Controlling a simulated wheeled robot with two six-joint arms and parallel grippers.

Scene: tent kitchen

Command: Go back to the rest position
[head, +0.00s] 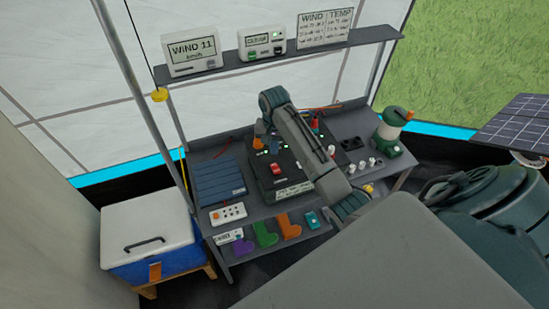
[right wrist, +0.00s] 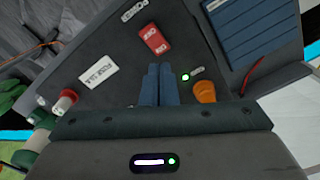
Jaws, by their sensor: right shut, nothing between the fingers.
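My right arm reaches in from the lower right of the head view and bends down over the bench. My right gripper (right wrist: 157,68) is shut and empty, its two blue fingers side by side in the right wrist view. It is over the dark control box (head: 262,190), close to the red switch (right wrist: 155,40) and left of the orange knob (right wrist: 204,92). Whether the fingertips touch the box I cannot tell. In the head view the red switch (head: 275,169) shows beside my forearm, which hides part of the box. My left gripper is not in view.
The grey bench (head: 205,152) carries a blue ribbed panel (head: 218,180) and a green-and-white lantern (head: 391,125). A shelf (head: 290,52) with displays is above. A white-lidded cooler (head: 147,228) stands at left. Coloured boot shapes (head: 264,234) are on the lower shelf.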

